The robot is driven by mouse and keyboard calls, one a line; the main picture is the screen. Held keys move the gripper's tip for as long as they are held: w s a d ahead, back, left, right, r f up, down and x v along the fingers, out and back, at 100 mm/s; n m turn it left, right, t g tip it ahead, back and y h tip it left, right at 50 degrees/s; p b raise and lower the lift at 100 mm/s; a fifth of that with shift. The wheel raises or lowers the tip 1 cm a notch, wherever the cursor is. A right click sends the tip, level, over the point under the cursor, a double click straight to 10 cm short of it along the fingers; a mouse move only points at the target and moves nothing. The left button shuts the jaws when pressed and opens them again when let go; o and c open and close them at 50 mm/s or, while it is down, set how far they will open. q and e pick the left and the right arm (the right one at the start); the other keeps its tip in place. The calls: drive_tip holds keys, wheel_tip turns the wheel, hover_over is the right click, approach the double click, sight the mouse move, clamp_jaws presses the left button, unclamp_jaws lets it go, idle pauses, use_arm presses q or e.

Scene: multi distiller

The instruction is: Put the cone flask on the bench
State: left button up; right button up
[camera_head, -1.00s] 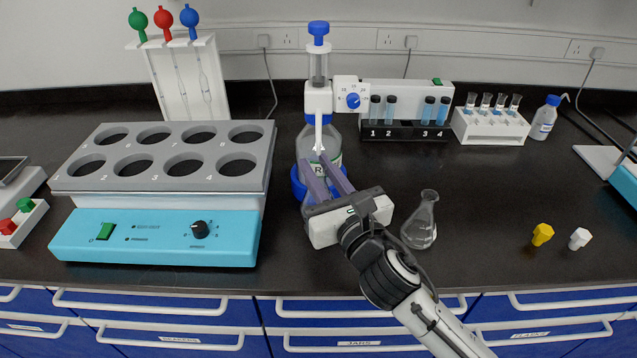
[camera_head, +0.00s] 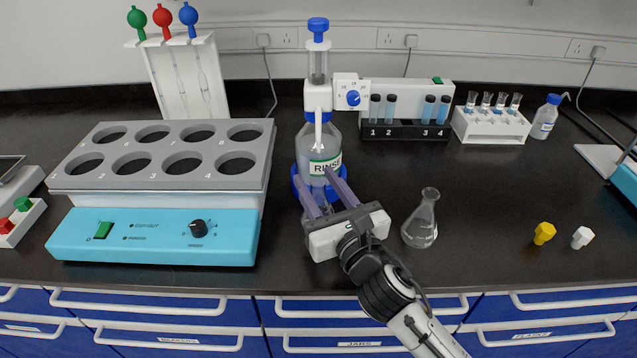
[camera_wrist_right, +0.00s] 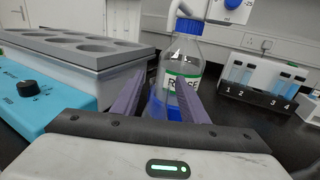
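The cone flask (camera_head: 421,222) is clear glass with pale markings. It stands upright on the black bench (camera_head: 470,205), to the right of my right gripper and apart from it. My right gripper (camera_head: 314,176) has its two purple fingers apart, pointing at the rinse bottle (camera_head: 318,150). Whether a fingertip touches the holder cannot be told. My left gripper is not in view.
A grey-topped block with several holes (camera_head: 262,150) stands left on a blue base. A dosing pump (camera_head: 318,95) tops the bottle. A tube rack (camera_head: 405,131) and a white rack (camera_head: 490,128) stand behind. Yellow (camera_head: 544,233) and white (camera_head: 582,237) stoppers lie right.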

drive_tip(key=shift+r, duration=0.15)
drive_tip(key=v, duration=1.2)
